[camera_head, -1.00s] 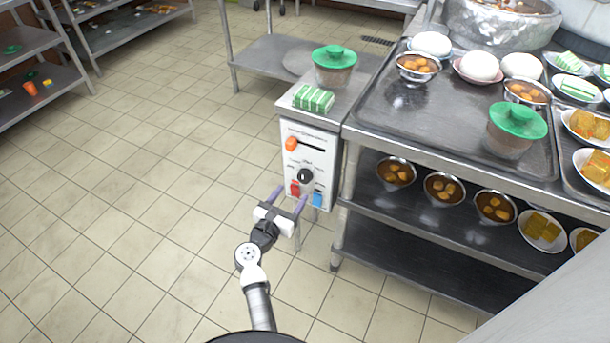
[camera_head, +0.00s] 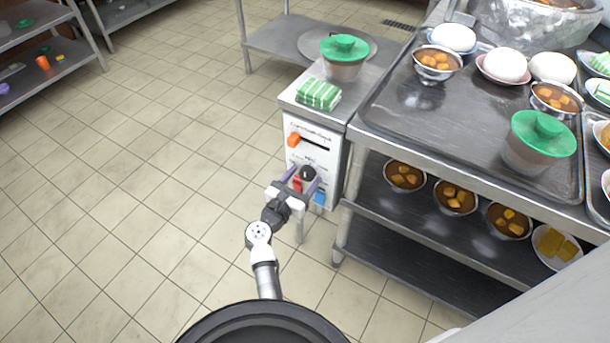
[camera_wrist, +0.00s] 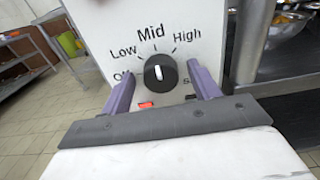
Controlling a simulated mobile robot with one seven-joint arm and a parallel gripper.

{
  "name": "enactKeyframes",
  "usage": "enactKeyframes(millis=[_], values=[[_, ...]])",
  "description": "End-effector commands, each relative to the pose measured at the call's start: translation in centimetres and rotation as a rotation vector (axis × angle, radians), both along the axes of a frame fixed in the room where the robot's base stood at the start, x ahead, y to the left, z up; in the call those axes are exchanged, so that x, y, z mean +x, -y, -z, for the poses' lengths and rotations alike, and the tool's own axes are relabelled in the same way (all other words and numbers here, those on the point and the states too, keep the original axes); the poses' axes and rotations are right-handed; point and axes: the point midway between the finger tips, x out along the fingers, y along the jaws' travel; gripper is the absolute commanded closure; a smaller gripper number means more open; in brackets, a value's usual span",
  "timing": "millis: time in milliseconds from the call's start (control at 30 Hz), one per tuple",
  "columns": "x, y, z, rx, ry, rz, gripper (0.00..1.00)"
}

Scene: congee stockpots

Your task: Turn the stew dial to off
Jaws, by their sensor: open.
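The stew dial is a round black knob (camera_wrist: 160,73) on a white control panel (camera_head: 317,142). In the wrist view its white pointer line stands near upright, toward the "Mid" label, with "Low" to the left and "High" to the right. An "O..." label at lower left is partly hidden by a finger. My gripper (camera_wrist: 162,90) is open, its two purple fingers on either side of the dial, apart from it as far as I can tell. In the head view my gripper (camera_head: 301,181) is in front of the dial (camera_head: 308,173).
An orange slider knob (camera_head: 294,139) sits above the dial. A red button (camera_head: 297,184) and a blue button (camera_head: 320,198) are below. A folded green-striped cloth (camera_head: 318,94) and a green-lidded pot (camera_head: 344,57) stand on top. A steel table (camera_head: 440,150) with bowls is at right.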

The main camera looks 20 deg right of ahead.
Motion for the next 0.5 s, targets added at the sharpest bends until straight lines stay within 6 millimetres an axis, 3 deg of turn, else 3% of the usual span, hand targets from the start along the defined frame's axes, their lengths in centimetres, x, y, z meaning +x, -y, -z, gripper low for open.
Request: enactKeyframes(millis=[200, 500], values=[[-0.01, -0.01, 0.0, 0.0, 0.0, 0.0, 0.42], [0.0, 0.0, -0.01, 0.0, 0.0, 0.0, 0.81]])
